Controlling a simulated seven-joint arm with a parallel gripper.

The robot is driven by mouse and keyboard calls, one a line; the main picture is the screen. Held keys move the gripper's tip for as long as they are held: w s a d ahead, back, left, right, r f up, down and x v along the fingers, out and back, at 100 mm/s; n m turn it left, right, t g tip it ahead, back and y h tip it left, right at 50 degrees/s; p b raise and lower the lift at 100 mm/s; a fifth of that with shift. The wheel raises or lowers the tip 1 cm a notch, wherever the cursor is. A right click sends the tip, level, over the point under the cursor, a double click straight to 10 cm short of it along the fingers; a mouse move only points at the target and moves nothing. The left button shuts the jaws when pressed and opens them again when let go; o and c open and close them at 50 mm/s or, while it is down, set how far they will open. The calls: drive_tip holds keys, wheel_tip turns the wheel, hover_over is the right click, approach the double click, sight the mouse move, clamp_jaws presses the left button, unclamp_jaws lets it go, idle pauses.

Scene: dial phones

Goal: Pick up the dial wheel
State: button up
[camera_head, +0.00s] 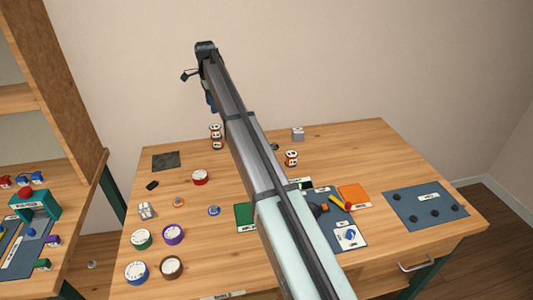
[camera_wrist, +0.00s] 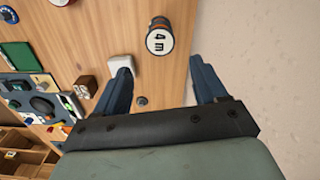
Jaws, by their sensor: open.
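I cannot tell for certain which thing is the dial wheel. Small round candidates on the table in the head view are a blue disc (camera_head: 214,211) and an orange disc (camera_head: 178,202). My gripper (camera_head: 211,101) is high above the far side of the table in the head view, its fingers small and partly hidden. In the wrist view my gripper (camera_wrist: 158,66) is open, with nothing between its blue fingers. My arm hides the middle of the table.
Several round labelled containers, one green (camera_head: 141,239) and one purple (camera_head: 173,234), stand at the front left. A grey-blue mat (camera_head: 398,194) lies at the right. An orange square (camera_head: 353,195) lies near the middle right. A shelf unit (camera_head: 62,110) stands at the left.

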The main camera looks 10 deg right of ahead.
drive_tip(key=c, duration=0.4)
drive_tip(key=s+a, duration=0.2)
drive_tip(key=a, duration=0.3)
drive_tip(key=m, duration=0.4)
hover_over(213, 206)
wheel_tip(213, 206, down, 13)
drive_tip(key=shift+w+a+r, duration=0.1)
drive_tip(key=shift+a, duration=0.05)
drive_tip(key=shift+f, duration=0.85)
drive_tip(key=shift+s+d+f, duration=0.1)
drive_tip(key=shift+f, duration=0.8)
drive_tip(key=shift+s+d+f, duration=0.1)
drive_tip(key=shift+f, duration=0.8)
